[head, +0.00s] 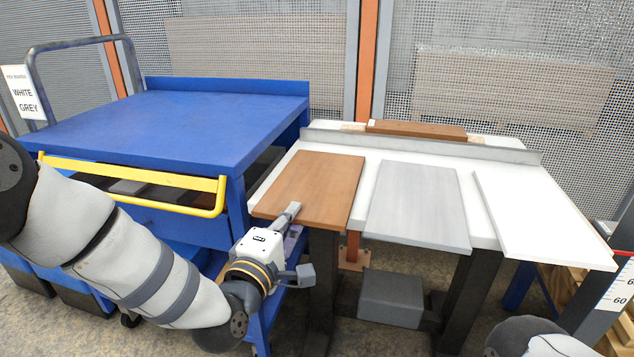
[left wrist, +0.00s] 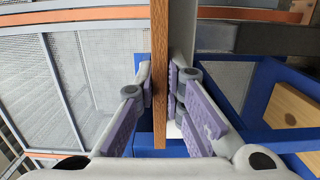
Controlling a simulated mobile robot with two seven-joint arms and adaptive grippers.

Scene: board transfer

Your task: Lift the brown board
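The brown board (head: 315,187) lies flat at the left end of the white table, its near edge jutting past the table's front. My left gripper (head: 291,214) is at that near edge, with one finger over the top face; the other finger is hidden below. In the left wrist view the brown board (left wrist: 160,35) shows edge-on as a narrow strip between the fingers of my left gripper (left wrist: 160,88). Both pads close in against its two faces. I see no clear gap under the board. My right gripper is not in view.
A grey board (head: 418,205) and a white board (head: 540,215) lie to the right on the white table (head: 368,180). Another brown board (head: 415,128) lies behind the grey rail (head: 430,145). A blue cart (head: 180,130) with a yellow handle (head: 135,172) stands left.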

